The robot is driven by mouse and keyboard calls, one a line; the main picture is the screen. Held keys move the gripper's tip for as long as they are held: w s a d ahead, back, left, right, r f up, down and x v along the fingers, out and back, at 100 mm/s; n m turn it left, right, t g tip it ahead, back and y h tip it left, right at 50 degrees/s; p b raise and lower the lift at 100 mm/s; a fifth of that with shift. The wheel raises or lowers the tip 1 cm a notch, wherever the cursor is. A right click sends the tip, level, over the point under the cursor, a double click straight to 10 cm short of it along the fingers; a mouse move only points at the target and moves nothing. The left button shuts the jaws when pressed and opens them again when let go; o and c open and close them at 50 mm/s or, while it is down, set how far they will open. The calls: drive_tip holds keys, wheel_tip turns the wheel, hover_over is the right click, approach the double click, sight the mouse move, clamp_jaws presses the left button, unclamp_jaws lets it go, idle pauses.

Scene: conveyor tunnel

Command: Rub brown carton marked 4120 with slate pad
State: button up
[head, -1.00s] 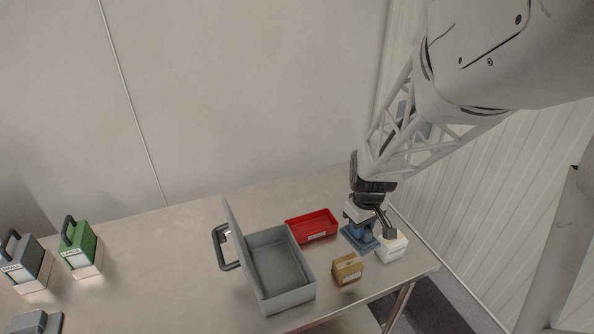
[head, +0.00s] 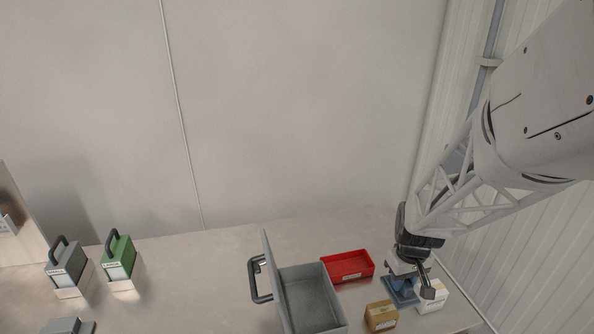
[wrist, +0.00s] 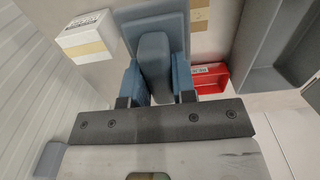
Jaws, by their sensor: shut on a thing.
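My gripper (head: 408,272) points down at the right end of the bench. It is shut on the grey handle of the slate pad (head: 398,293), a blue-grey block with a flat square base. In the wrist view the handle sits between my fingers (wrist: 156,88), with the pad's base (wrist: 180,30) beyond them. The brown carton (head: 381,316) stands just in front and left of the pad in the head view, apart from it. Only part of this carton (wrist: 200,16) shows at the wrist view's top edge. I cannot read its mark. Whether the pad touches the bench is unclear.
A white carton (head: 433,298) stands close right of the pad. A red tray (head: 348,266) lies behind and left. A grey open box (head: 322,312) with its lid raised stands further left. Green (head: 119,258) and grey (head: 67,268) handled blocks stand far left.

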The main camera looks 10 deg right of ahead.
wheel_tip(320, 180, down, 6)
drive_tip(key=shift+r, duration=0.1)
drive_tip(key=shift+a+f, duration=0.25)
drive_tip(key=shift+a, duration=0.45)
drive_tip(key=shift+c, duration=0.3)
drive_tip(key=shift+a, duration=1.15)
clamp_jaws()
drive_tip(key=shift+a+f, duration=0.2)
drive_tip(key=shift+a, duration=0.15)
drive_tip(key=shift+a+r, duration=0.2)
drive_tip(key=shift+a, duration=0.2)
drive_tip(key=shift+a+f, duration=0.15)
drive_tip(key=shift+a, duration=0.45)
drive_tip(key=shift+d, duration=2.7)
drive_tip(key=shift+d+f, duration=0.1)
drive_tip(key=shift+d, duration=0.2)
drive_tip(key=shift+d+r, duration=0.2)
drive_tip(key=shift+r, duration=4.1)
